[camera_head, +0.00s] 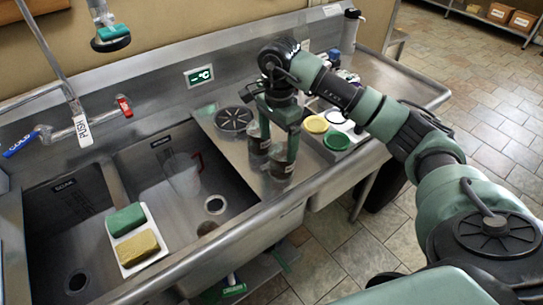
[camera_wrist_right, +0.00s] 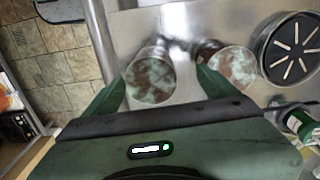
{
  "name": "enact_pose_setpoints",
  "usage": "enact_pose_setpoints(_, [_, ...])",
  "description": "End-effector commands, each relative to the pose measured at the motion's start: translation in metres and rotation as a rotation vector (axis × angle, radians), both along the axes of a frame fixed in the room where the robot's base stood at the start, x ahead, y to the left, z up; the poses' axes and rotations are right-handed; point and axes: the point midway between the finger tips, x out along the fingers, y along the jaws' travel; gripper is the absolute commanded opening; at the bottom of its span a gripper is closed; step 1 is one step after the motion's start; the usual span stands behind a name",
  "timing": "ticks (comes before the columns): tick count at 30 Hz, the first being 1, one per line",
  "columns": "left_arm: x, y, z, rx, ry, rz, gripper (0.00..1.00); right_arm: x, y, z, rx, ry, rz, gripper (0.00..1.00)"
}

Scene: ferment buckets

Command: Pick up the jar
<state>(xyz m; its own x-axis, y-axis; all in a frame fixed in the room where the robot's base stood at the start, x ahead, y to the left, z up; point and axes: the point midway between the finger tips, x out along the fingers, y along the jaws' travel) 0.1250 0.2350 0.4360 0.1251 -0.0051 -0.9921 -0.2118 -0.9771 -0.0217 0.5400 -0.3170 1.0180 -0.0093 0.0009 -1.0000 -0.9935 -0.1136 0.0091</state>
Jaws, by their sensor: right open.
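Two glass jars with mottled, brownish contents stand on the steel counter beside the sink. In the head view, the nearer jar (camera_head: 282,163) and the farther jar (camera_head: 257,143) are partly covered by my right gripper (camera_head: 278,146). My right gripper points down and is open. In the right wrist view, one jar (camera_wrist_right: 150,85) lies between the fingers of my right gripper (camera_wrist_right: 161,78). The other jar (camera_wrist_right: 232,68) is just outside the right-hand finger. Contact between fingers and jars cannot be told. My left gripper is out of view.
A round black slotted disc (camera_head: 233,119) lies on the counter left of the jars. Yellow (camera_head: 316,124) and green (camera_head: 336,140) lids lie to their right. Sink basins (camera_head: 200,185) open at the left, with a sponge tray (camera_head: 124,266). A bottle (camera_head: 350,30) stands at the back.

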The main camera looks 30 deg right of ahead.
Motion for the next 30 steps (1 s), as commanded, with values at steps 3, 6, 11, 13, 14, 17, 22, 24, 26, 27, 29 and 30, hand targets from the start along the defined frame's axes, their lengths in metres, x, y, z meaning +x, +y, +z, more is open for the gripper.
enact_pose_setpoints(3, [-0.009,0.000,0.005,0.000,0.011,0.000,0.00,-0.002,-0.002,-0.010,-0.005,0.007,-0.001,0.88])
enact_pose_setpoints(6, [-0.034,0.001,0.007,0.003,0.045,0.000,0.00,-0.002,-0.001,-0.021,-0.004,0.007,-0.001,0.88])
enact_pose_setpoints(11, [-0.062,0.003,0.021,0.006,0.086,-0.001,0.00,-0.003,-0.002,-0.040,-0.001,0.009,-0.002,0.88])
enact_pose_setpoints(13, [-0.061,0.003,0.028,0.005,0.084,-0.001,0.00,-0.004,-0.002,-0.051,-0.001,0.010,-0.001,0.88])
enact_pose_setpoints(14, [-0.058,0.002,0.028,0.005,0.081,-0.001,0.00,-0.003,-0.002,-0.056,0.000,0.008,-0.001,0.88])
enact_pose_setpoints(17, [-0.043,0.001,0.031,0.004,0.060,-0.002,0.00,-0.003,-0.002,-0.069,-0.001,0.006,-0.001,0.88])
enact_pose_setpoints(22, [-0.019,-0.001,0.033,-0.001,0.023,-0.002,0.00,-0.002,-0.003,-0.076,-0.002,0.002,0.000,0.88])
enact_pose_setpoints(24, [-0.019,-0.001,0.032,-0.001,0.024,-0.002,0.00,-0.002,-0.003,-0.076,-0.002,0.002,0.000,0.88])
enact_pose_setpoints(26, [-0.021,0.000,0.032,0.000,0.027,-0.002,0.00,-0.002,-0.003,-0.076,-0.002,0.002,0.000,0.88])
enact_pose_setpoints(27, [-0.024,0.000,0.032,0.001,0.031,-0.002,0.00,-0.002,-0.003,-0.076,-0.002,0.002,0.000,0.77])
enact_pose_setpoints(29, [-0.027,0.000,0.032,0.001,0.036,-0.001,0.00,-0.002,-0.003,-0.076,-0.001,0.002,0.000,0.60])
enact_pose_setpoints(30, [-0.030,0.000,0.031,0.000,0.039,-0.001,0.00,-0.002,-0.003,-0.076,-0.001,0.002,0.000,0.49])
